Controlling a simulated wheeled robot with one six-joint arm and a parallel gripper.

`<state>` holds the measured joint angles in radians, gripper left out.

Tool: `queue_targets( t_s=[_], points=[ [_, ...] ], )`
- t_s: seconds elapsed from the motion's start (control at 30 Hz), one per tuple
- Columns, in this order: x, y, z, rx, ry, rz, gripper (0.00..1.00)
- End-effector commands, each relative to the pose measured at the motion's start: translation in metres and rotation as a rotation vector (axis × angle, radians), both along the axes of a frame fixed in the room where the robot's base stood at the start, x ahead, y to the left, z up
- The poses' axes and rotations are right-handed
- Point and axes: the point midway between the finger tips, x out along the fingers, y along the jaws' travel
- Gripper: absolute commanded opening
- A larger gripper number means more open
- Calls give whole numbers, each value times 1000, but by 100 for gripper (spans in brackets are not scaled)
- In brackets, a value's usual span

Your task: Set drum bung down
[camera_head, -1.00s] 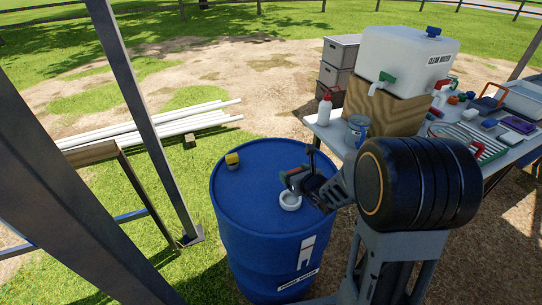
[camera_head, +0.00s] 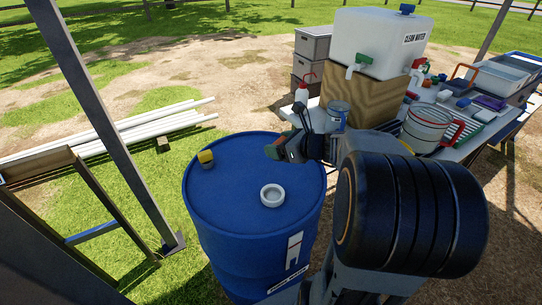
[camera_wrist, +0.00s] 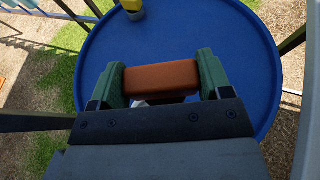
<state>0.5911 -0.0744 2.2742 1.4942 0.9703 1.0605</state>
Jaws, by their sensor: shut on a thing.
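The drum bung (camera_wrist: 160,78) shows in the wrist view as an orange-brown block between the green fingers of my gripper (camera_wrist: 161,80), which is shut on it. In the head view my gripper (camera_head: 284,148) is above the far right part of the blue drum's lid (camera_head: 228,190), and the bung is small and hard to make out there. A white ring-shaped opening (camera_head: 272,204) on the lid is clear of the gripper in the head view. In the wrist view the gripper and bung hide most of the lid's near part.
A yellow-topped object (camera_head: 206,157) stands on the lid at the left. A table behind holds a clean water tank (camera_head: 385,43) on a wooden block, a metal cup (camera_head: 338,115) and a red-handled jug (camera_head: 426,130). Steel frame posts (camera_head: 110,120) stand on the left.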

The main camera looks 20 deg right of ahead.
Motion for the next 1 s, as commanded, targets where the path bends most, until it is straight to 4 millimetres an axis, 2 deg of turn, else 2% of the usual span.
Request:
queue_targets(
  t_s=[0.3,0.4,0.63,0.87,1.0],
  points=[
    [76,-21,-38,2,3,1,49],
    [89,-24,-58,3,5,-1,49],
    [109,-30,-82,1,2,-2,49],
    [115,-32,-88,0,0,-2,49],
    [119,-33,-101,2,2,-2,49]
  ],
)
